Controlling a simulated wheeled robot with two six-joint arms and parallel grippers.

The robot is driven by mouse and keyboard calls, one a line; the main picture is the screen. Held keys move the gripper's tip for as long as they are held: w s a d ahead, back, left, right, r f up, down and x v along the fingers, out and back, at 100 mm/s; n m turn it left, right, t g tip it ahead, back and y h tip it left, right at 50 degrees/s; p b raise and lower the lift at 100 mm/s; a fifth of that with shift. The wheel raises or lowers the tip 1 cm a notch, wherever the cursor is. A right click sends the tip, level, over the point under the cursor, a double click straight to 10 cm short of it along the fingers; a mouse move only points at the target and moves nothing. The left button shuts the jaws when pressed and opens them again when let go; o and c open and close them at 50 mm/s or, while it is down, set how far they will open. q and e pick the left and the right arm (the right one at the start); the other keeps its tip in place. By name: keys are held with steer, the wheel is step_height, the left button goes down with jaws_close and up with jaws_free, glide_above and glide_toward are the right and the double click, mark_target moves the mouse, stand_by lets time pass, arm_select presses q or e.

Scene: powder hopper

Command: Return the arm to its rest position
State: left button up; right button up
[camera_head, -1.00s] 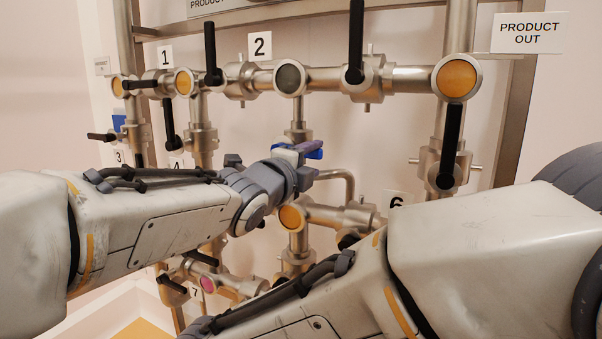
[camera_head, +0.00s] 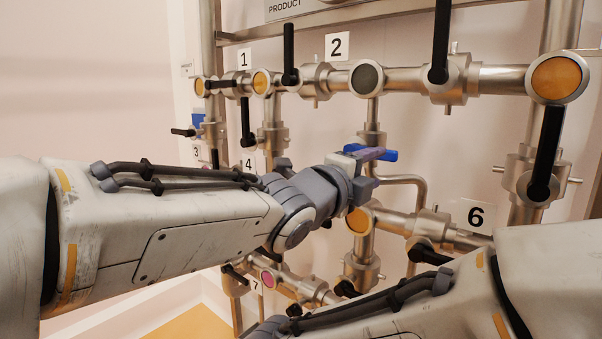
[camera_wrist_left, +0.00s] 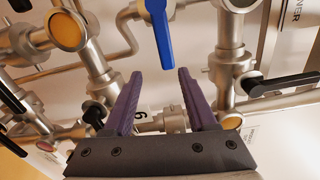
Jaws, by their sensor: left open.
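My left arm reaches in from the left in the head view, with the left gripper (camera_head: 370,166) in front of the pipework near a blue valve handle (camera_head: 385,154). The left wrist view shows the two purple fingers of this gripper (camera_wrist_left: 159,75) spread apart with nothing between them. The blue handle (camera_wrist_left: 159,35) hangs just beyond the fingertips there, apart from them. My right arm (camera_head: 550,270) enters at lower right; its gripper is not in view.
Steel pipes with black-handled valves (camera_head: 440,45) and round orange caps (camera_head: 556,78) fill the space around my left gripper. Number plates, such as 2 (camera_head: 338,46) and 6 (camera_head: 477,215), mark the valves. Bare wall is at left.

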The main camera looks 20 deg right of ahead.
arm_select(q)
steer(key=w+a+f+n+y, duration=0.5)
steer(key=a+f+n, duration=0.2)
steer(key=a+f, duration=0.4)
steer(key=w+a+f+n+y, duration=0.5)
steer(key=a+f+n, duration=0.2)
steer(key=a+f, duration=0.45)
steer(key=s+a+f+n+g+y, duration=0.1)
steer(key=s+a+f+n+y, duration=0.1)
steer(key=a+f+n, duration=0.35)
steer(key=s+a+f+n+g+y, duration=0.1)
steer(key=s+a+f+n+y, duration=0.15)
steer(key=a, duration=0.65)
steer(key=s+a+f+n+g, duration=0.4)
steer(key=s+a+f+n, duration=0.45)
steer(key=s+a, duration=0.2)
steer(key=s+d+r+m+g, duration=0.2)
steer(key=s+d+r+m, duration=0.1)
steer(key=s+d, duration=0.4)
steer(key=s+d+r+m+g, duration=0.1)
steer(key=s+d+r+m, duration=0.25)
steer(key=s+d, duration=0.4)
step_height(320, 180, up, 18)
steer(key=p, duration=1.8)
steer(key=shift+s+a+r+p, duration=0.15)
steer(key=shift+s+a+p, duration=0.1)
steer(key=shift+a+p, duration=0.1)
